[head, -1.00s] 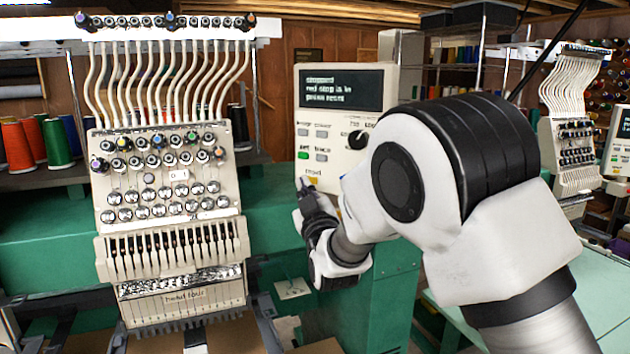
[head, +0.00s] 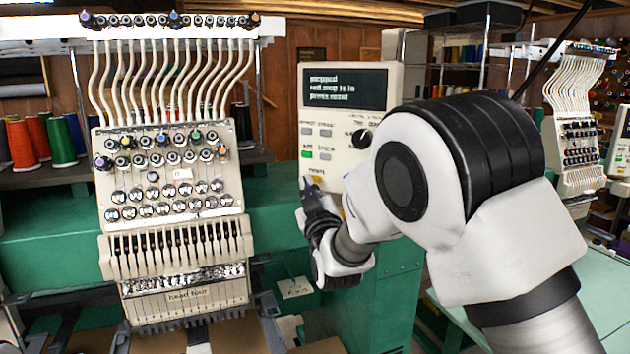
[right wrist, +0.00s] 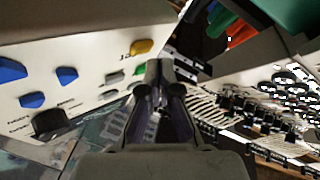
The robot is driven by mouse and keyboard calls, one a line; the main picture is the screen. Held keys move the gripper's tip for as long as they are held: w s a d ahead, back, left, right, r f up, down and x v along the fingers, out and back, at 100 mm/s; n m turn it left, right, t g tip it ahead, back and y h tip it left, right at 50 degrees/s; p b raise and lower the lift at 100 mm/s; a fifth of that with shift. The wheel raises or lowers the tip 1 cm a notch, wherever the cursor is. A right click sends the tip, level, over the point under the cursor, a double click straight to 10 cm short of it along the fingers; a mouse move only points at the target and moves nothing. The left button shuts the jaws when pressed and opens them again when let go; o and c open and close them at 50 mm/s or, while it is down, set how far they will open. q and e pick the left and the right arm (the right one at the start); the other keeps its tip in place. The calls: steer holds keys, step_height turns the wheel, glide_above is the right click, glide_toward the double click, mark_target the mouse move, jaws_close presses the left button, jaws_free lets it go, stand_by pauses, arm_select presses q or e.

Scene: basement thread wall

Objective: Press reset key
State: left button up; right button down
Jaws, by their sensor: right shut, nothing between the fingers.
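The reset key (head: 318,179) is a yellow key low on the cream control panel (head: 345,150), under a small label; it also shows in the right wrist view (right wrist: 141,47). My right gripper (head: 307,186) is shut and empty, with its tips close to the key, just left of it in the head view. In the right wrist view the closed fingers (right wrist: 159,68) appear to the right of and below the key, and I see no clear contact. My left gripper is out of view.
The panel's dark display (head: 345,89) carries a stop message. A green key (head: 307,155) and a black knob (head: 361,138) sit above the reset key. A multi-needle embroidery head (head: 170,190) stands to the left. Thread cones (head: 60,142) stand behind it.

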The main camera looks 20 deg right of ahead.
steer(key=shift+w, duration=0.1)
steer(key=shift+w+d, duration=0.2)
steer(key=shift+d, duration=0.1)
steer(key=shift+w+d+b, duration=0.3)
steer(key=shift+d+b, duration=0.05)
stand_by(0.8)
steer(key=shift+a, duration=0.1)
steer(key=shift+s+a, duration=0.3)
steer(key=shift+s, duration=0.05)
steer(key=shift+s+a+b, duration=0.25)
steer(key=shift+a+b, duration=0.05)
steer(key=shift+b, duration=0.05)
steer(key=shift+s, duration=0.1)
